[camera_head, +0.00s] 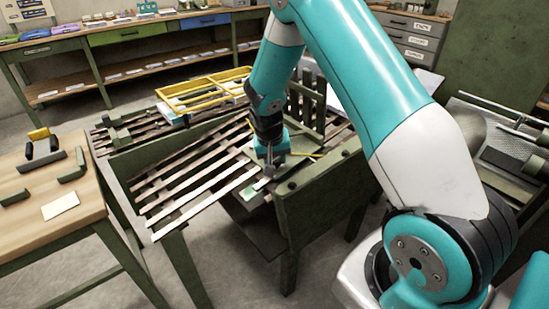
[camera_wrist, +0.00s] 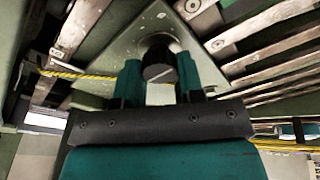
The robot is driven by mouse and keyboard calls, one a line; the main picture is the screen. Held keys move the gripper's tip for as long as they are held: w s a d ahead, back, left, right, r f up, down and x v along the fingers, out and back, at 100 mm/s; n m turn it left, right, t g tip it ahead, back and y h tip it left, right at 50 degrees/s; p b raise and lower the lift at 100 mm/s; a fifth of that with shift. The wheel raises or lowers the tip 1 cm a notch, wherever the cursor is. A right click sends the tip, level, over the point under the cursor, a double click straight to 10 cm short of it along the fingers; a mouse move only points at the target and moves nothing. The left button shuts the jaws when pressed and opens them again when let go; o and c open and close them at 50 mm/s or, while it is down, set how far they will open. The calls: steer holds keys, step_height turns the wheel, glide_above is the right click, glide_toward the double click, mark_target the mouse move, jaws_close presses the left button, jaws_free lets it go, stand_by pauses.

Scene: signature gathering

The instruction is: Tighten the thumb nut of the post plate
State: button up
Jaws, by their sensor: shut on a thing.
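The post plate (camera_wrist: 118,58) is a pale grey-green metal plate with small bolt heads, filling the upper middle of the wrist view. The thumb nut (camera_wrist: 158,62) is a dark round knob standing on it. My gripper (camera_wrist: 157,78) has one teal finger on each side of the knob and is shut on it. In the head view, my gripper (camera_head: 269,166) points down at the slatted bench, with the plate (camera_head: 254,190) partly showing below it. The nut is hidden there by the fingers, and its turn cannot be told.
Wooden slats (camera_head: 185,190) and green bench panels (camera_head: 318,195) surround the plate closely. A yellow cord (camera_wrist: 85,74) runs past it. A yellow wire rack (camera_head: 205,88) lies behind on the slats. A wooden table (camera_head: 50,235) with dark green parts stands at left.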

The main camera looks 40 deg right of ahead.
steer(key=o, duration=0.9)
steer(key=p+v, duration=0.1)
steer(key=v, duration=1.6)
steer(key=shift+a+r, duration=0.1)
steer(key=shift+r, duration=0.1)
steer(key=shift+s+p, duration=0.1)
steer(key=shift+p, duration=0.2)
